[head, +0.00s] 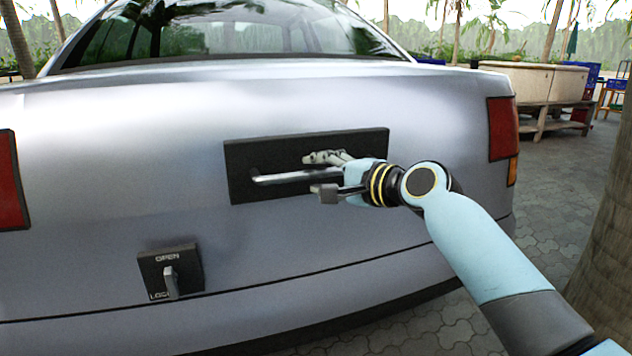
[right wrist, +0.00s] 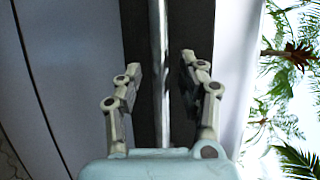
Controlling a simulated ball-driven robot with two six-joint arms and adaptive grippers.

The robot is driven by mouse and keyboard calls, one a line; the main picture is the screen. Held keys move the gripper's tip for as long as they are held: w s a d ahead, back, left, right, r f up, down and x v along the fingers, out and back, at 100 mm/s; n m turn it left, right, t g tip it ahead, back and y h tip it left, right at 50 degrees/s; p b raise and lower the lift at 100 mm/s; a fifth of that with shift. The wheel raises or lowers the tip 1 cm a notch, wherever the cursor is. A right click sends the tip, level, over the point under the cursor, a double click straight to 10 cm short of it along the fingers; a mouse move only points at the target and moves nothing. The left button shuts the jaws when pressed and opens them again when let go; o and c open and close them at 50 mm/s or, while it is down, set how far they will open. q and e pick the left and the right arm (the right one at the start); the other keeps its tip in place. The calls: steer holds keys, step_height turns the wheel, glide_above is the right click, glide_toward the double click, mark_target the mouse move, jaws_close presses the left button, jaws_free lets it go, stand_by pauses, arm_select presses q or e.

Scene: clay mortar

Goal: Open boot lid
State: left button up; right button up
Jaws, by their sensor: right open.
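The silver car's boot lid (head: 130,120) is shut and fills much of the head view. A black plate (head: 360,145) on it carries a horizontal metal bar handle (head: 285,178). My right gripper (head: 318,175) is open at the right part of the handle, one finger above the bar and one below. In the right wrist view the bar (right wrist: 158,60) runs between the two open fingers (right wrist: 160,80), with space on both sides. A black lock plate (head: 155,265) with a grey lever (head: 171,282) sits lower left, marked OPEN above and LOCK below. The lever points down toward LOCK. My left gripper is not in view.
Red tail lights (head: 502,128) flank the boot. A tree trunk (head: 610,240) stands close at the right edge, near my right arm. A round planter with a wooden bench (head: 545,85) is farther back on grey paving (head: 555,180).

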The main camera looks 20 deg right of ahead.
steer(key=shift+w+a+f, duration=0.1)
steer(key=shift+w+a, duration=0.2)
steer(key=shift+w, duration=0.35)
jaws_close()
